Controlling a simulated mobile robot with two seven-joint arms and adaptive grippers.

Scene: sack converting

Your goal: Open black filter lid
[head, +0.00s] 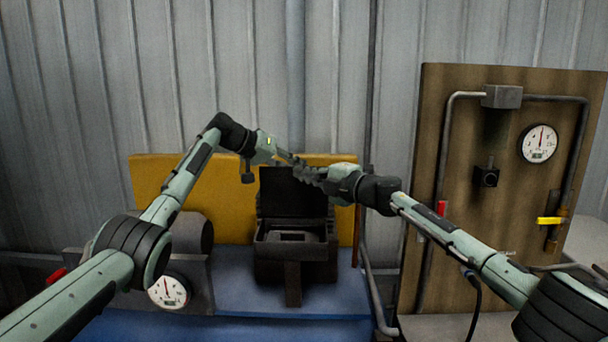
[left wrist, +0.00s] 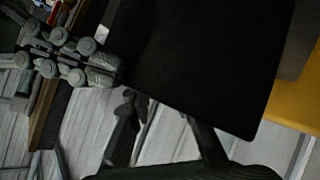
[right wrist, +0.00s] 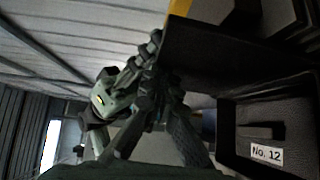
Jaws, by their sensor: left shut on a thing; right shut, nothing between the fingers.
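The black filter lid (head: 284,198) stands raised, roughly upright, at the back of its dark box (head: 268,262). The lid fills much of the left wrist view (left wrist: 205,55). In the right wrist view the lid (right wrist: 205,60) stands beside the open box (right wrist: 226,140). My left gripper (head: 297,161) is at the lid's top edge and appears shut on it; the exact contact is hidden. My right gripper (head: 318,176) is shut and empty, close beside the left gripper at the lid's upper right. The fingers overlap in the head view.
The box stands on a blue surface (head: 235,293) before a yellow panel (head: 155,180). A gauge (head: 169,291) is at the left. A brown board (head: 455,160) with pipes, another gauge (head: 539,143) and a yellow handle (head: 549,221) stands at the right. A "No. 12" label (right wrist: 266,154) is in the box.

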